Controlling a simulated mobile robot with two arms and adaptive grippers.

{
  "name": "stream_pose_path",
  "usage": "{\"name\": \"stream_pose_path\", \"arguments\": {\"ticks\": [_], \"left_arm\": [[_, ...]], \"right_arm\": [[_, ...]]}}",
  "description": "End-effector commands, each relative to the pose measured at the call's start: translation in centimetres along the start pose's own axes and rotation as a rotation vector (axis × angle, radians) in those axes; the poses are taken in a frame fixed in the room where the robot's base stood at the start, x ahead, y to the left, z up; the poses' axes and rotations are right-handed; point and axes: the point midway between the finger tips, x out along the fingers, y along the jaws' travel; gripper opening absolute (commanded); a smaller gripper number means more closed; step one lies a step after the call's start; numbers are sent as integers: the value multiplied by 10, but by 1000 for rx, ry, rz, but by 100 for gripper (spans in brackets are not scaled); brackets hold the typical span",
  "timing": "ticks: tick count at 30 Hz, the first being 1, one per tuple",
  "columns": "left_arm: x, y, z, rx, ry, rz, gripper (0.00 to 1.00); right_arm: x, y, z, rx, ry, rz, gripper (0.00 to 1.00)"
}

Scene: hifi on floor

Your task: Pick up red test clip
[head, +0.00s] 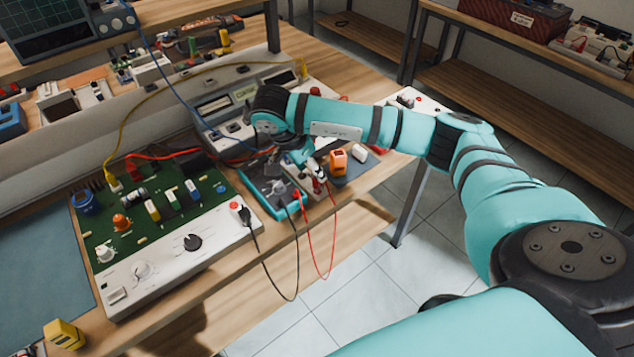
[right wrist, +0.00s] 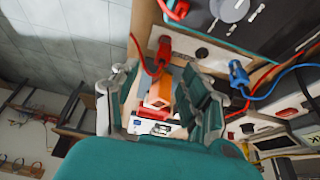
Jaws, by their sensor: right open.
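A red test clip (right wrist: 160,54) with a red lead lies on a pale strip beside the multimeter in the right wrist view. In the head view a red clip (head: 318,183) shows just below my right gripper (head: 301,158), partly hidden by it. My right gripper (right wrist: 163,95) is open. Its fingers stand apart on either side of an orange-and-white block (right wrist: 161,92), with the red clip just beyond the fingertips. Contact cannot be told. Another red clip (head: 133,168) sits at the back of the green circuit board. My left gripper is not in view.
The teal-edged multimeter (head: 268,185) lies close by, with black and red leads hanging over the bench edge. A blue clip (right wrist: 238,74) is near the right finger. The open amplifier (head: 160,222) fills the bench at left. Floor tiles (head: 345,300) show beyond the edge.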

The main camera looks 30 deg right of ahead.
Motion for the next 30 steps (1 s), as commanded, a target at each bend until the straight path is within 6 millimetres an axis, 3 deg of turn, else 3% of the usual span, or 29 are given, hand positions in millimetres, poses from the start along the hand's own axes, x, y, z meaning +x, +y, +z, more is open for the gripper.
{"name": "stream_pose_path", "arguments": {"ticks": [3, 7, 18, 26, 30], "left_arm": [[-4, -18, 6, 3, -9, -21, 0], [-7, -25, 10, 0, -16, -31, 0], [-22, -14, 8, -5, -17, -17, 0], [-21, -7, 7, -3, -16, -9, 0], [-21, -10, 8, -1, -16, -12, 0]], "right_arm": [[12, 0, -1, 2, 1, 2, 46], [19, 0, 1, 0, 0, 1, 46], [66, -2, 7, 1, -1, 1, 46], [68, -2, 8, 1, 0, -1, 46], [68, -2, 8, 1, 0, -1, 28]]}}
